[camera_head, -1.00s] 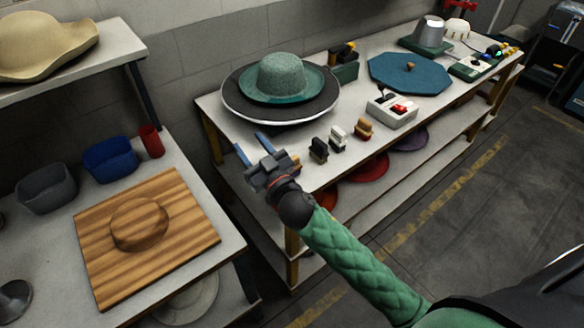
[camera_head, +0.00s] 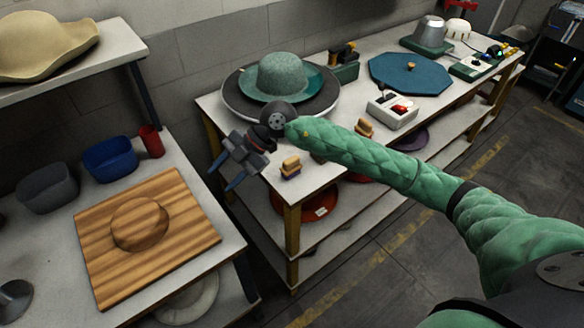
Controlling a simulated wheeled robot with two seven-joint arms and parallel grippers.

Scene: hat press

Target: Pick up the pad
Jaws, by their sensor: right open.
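A small wooden-handled pad with a dark purple base (camera_head: 291,168) stands near the front left end of the right-hand table. A similar tan pad (camera_head: 365,127) stands further right, partly behind my right forearm. My right gripper (camera_head: 219,180) is open and empty, with its blue fingers pointing down and left. It is left of the purple-based pad, apart from it, over the gap between the two tables. The dark and white pads seen earlier are hidden by my arm. My left gripper is not in view.
A green hat (camera_head: 284,77) on a dark round form, a control box (camera_head: 392,110) and a blue octagonal piece (camera_head: 410,73) occupy the right-hand table (camera_head: 213,108). The left-hand table holds a wooden board (camera_head: 185,225), two bins and a red cup (camera_head: 151,141).

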